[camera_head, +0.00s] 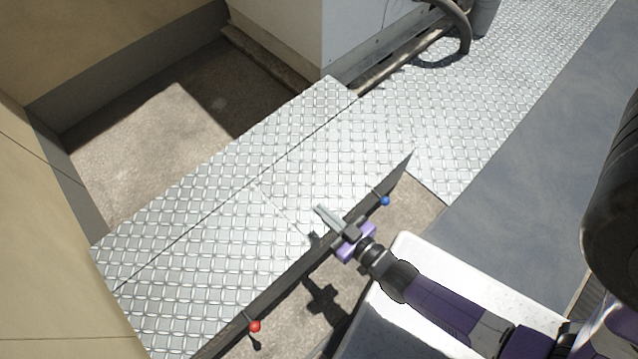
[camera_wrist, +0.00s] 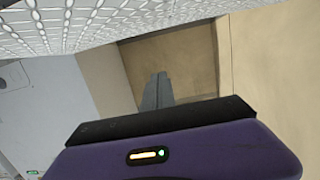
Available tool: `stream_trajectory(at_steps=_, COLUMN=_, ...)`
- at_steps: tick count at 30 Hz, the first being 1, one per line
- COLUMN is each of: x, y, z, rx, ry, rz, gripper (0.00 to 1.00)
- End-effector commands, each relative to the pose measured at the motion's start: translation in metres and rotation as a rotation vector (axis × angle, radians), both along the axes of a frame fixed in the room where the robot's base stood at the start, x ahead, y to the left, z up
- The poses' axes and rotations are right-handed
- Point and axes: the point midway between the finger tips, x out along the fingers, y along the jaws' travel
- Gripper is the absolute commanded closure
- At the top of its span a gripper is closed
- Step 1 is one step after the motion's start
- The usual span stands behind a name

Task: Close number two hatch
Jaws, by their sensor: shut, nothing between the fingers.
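A silver diamond-plate panel (camera_head: 215,275) lies across the head view, with a dark edge strip (camera_head: 285,292) along its near side. This may be the hatch; I see no number on it. A red knob (camera_head: 254,326) is at the strip's lower left and a blue knob (camera_head: 384,201) at its upper right. My gripper (camera_head: 319,209) is shut and empty. In the picture it crosses the dark strip between the two knobs, nearer the blue one; I cannot tell whether it touches. In the wrist view my shut fingers (camera_wrist: 157,91) point toward a tan recess.
A sunken concrete recess (camera_head: 150,150) lies beyond the plating at left, beside a tan wall (camera_head: 45,230). A pale cabinet (camera_head: 280,35) and a dark pipe (camera_head: 464,25) stand at the top. Grey flooring (camera_head: 500,215) is open at right.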

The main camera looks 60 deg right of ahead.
Motion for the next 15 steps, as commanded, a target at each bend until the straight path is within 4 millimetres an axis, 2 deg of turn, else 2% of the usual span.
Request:
stream_trajectory(at_steps=1, x=-0.002, y=0.001, z=-0.016, rx=-0.008, ry=-0.033, rz=0.001, gripper=1.00)
stream_trajectory(at_steps=5, x=-0.008, y=0.003, z=-0.029, rx=-0.032, ry=-0.125, rz=0.001, gripper=1.00)
stream_trajectory(at_steps=15, x=-0.021, y=0.006, z=-0.063, rx=-0.031, ry=-0.118, rz=0.000, gripper=1.00)
